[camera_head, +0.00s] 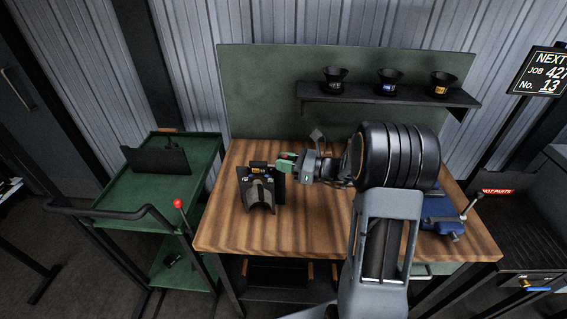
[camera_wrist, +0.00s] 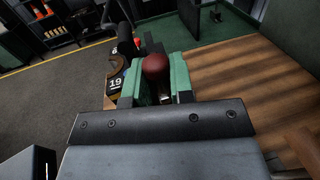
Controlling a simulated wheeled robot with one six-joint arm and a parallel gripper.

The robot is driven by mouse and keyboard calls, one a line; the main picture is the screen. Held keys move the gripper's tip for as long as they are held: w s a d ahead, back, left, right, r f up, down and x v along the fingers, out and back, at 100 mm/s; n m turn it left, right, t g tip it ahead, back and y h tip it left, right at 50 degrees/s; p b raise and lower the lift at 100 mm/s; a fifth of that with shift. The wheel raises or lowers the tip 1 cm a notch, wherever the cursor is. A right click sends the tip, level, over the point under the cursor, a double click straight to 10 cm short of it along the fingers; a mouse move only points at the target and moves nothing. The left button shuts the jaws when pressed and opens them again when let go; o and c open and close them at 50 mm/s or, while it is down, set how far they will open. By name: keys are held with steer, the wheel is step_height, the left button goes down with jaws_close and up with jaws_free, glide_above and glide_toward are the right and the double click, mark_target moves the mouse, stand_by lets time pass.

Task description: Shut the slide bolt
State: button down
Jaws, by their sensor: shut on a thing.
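A dark mould (camera_head: 259,193) with a curved hollow front stands upright at the left of the wooden bench. The slide bolt (camera_head: 259,165) lies along its top, small and partly covered by my gripper. In the wrist view a dark red rounded knob (camera_wrist: 156,67) sits between the green finger pads. My gripper (camera_head: 284,163) is shut on this knob, reaching in from the right. A yellow-brown plate marked 19 (camera_wrist: 116,84) shows just left of the fingers. How far the bolt is slid cannot be told.
The wooden bench (camera_head: 225,225) is clear in front of the mould. A green cart (camera_head: 120,198) stands to the left, with a red-knobbed lever (camera_head: 178,204) near the bench edge. A blue vice (camera_head: 440,215) is at the right. A shelf (camera_head: 320,98) holds three dark cups.

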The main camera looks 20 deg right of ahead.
steer(key=c, duration=1)
jaws_free()
steer(key=shift+a, duration=0.15)
steer(key=b+v, duration=0.2)
steer(key=v, duration=1.2)
steer(key=shift+w+b, duration=0.1)
steer(key=shift+b, duration=0.25)
steer(key=s+a+f+n+g+h, duration=0.5)
steer(key=s+f+n+g+h, duration=0.45)
steer(key=n, duration=0.45)
steer(key=s+a+r+n+t+h, duration=0.1)
steer(key=a+r+n+h, duration=0.1)
steer(key=r+n, duration=0.1)
steer(key=s+a+r+n+t+h, duration=0.2)
steer(key=r+n, duration=0.1)
steer(key=s+a+r+n+t+h, duration=0.1)
steer(key=a+r+n+h, duration=0.1)
steer(key=a+n, duration=0.1)
steer(key=shift+s+r+n+t, duration=0.15)
steer(key=shift+r+n+t, duration=0.1)
steer(key=shift+r+n, duration=0.25)
